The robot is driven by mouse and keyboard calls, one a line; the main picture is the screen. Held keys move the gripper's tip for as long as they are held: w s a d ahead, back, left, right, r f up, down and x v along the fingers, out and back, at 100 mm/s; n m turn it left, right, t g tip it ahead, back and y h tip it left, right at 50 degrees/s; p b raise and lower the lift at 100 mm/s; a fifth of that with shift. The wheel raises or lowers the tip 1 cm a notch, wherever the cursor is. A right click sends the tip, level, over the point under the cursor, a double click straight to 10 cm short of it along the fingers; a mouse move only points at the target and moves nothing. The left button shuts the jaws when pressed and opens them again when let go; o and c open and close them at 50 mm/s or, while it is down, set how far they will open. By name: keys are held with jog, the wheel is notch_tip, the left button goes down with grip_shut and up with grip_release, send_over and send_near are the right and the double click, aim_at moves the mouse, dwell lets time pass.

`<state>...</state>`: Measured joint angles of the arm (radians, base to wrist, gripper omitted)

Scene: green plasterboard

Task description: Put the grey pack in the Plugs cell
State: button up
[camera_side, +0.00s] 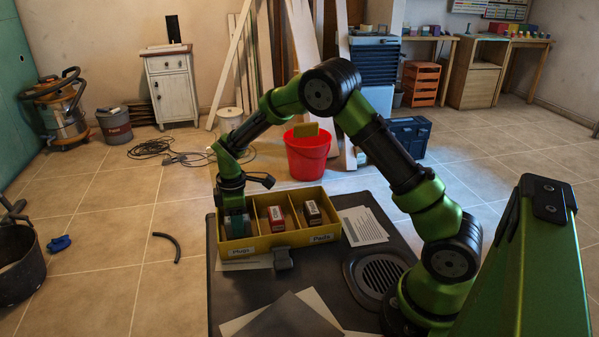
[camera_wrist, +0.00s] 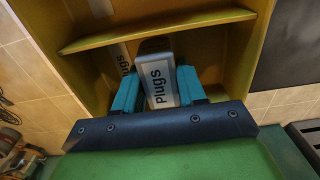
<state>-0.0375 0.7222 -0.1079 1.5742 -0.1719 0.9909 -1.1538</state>
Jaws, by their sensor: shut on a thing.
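My gripper (camera_side: 237,227) is down at the left cell of the yellow tray (camera_side: 282,240), the cell with the Plugs label on its front. In the wrist view, its teal fingers (camera_wrist: 157,88) are shut on the grey pack (camera_wrist: 158,80), which bears a Plugs label. The pack is between the cell's yellow walls. Whether it touches the cell floor I cannot tell. In the side view, the fingers hide most of the pack.
A red pack (camera_side: 276,217) lies in the middle cell and a dark brown pack (camera_side: 312,212) in the Pads cell. A dark grey piece (camera_side: 283,259) stands at the tray's front, hiding the middle label. Papers (camera_side: 362,226) lie right of the tray.

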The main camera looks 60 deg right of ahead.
jog(key=o, duration=1.1)
jog(key=shift+f, duration=0.1)
jog(key=s+a+r+m+t, duration=0.1)
jog(key=s+r+m, duration=0.15)
jog(key=r, duration=0.65)
jog(key=s+r+m+t, duration=0.1)
jog(key=s+r, duration=0.2)
jog(key=r, duration=0.7)
jog(key=s+a+r+m+t, duration=0.1)
jog(key=s+m, duration=0.2)
jog(key=s, duration=0.3)
jog(key=s+a+r+m+t+y, duration=0.1)
jog(key=s+m+t, duration=0.1)
jog(key=s, duration=0.4)
jog(key=s+a+r+m+t+y, duration=0.1)
jog(key=s+a+r+m+t, duration=0.1)
jog(key=s+m, duration=0.2)
jog(key=shift+s+a+m, duration=0.1)
jog(key=shift+s+m, duration=0.15)
jog(key=shift+s, duration=1.05)
